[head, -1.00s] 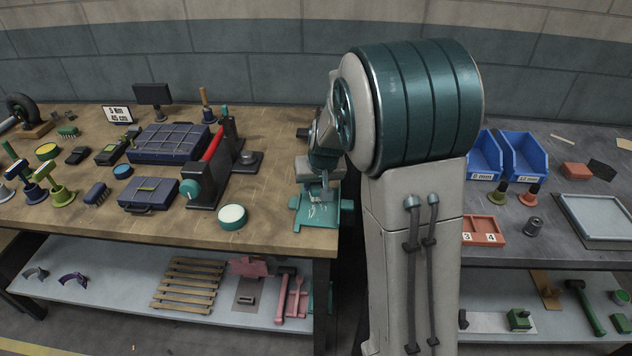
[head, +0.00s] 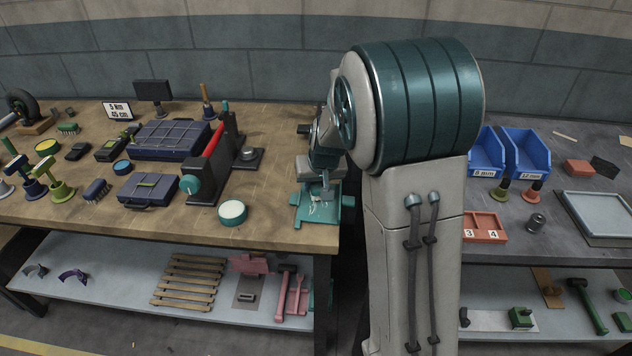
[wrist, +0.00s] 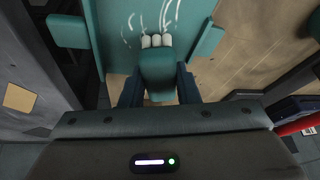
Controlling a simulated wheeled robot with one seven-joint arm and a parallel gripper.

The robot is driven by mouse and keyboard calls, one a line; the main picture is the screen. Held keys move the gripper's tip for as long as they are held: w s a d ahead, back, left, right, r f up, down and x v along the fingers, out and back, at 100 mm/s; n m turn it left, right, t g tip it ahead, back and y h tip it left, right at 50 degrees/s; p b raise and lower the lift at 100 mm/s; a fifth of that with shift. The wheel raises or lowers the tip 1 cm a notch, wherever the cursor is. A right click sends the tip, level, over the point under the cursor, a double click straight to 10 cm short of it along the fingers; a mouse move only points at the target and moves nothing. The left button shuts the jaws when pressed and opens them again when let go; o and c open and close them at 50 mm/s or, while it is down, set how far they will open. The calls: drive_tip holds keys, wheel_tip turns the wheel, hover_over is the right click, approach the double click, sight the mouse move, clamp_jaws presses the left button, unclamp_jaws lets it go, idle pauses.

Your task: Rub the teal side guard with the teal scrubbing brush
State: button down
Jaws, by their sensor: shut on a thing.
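My gripper (wrist: 158,84) is shut on the teal scrubbing brush (wrist: 158,66), with one dark finger on each side of it. The brush's pale bristles (wrist: 157,41) point away from the gripper, over the teal side guard (wrist: 128,45). The guard is a flat teal panel with raised side blocks and curved white streaks on its face. Bristles and panel overlap in the wrist view; I cannot tell for sure whether they touch. In the head view the side guard (head: 318,212) lies at the bench's right end, with my gripper (head: 320,184) above it, partly hidden by my arm.
A round white-topped tin (head: 232,212) and a black fixture with a red bar (head: 213,150) stand left of the guard. Navy cases (head: 150,190) lie farther left. A gap separates this wooden bench (head: 265,235) from the grey bench (head: 520,250) on the right.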

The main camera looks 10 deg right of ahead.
drive_tip(key=shift+f+b, duration=0.35)
drive_tip(key=shift+f, duration=0.1)
drive_tip(key=shift+s+a, duration=0.1)
drive_tip(key=shift+s, duration=0.05)
drive_tip(key=shift+s+r, duration=0.1)
drive_tip(key=shift+s, duration=0.2)
drive_tip(key=shift+w+d, duration=0.2)
drive_tip(key=shift+w, duration=0.7)
drive_tip(key=shift+s+a+f+b, duration=0.15)
drive_tip(key=shift+s+b, duration=0.05)
drive_tip(key=shift+s, duration=0.3)
drive_tip(key=shift+s+a+f+b, duration=0.1)
drive_tip(key=shift+s+a+b, duration=0.1)
drive_tip(key=shift+s, duration=0.25)
drive_tip(key=shift+w+d, duration=0.35)
drive_tip(key=shift+w, duration=0.5)
drive_tip(key=shift+s+d+r+b, duration=0.1)
drive_tip(key=shift+s+d+b, duration=0.2)
drive_tip(key=shift+s, duration=0.15)
drive_tip(key=shift+r, duration=0.1)
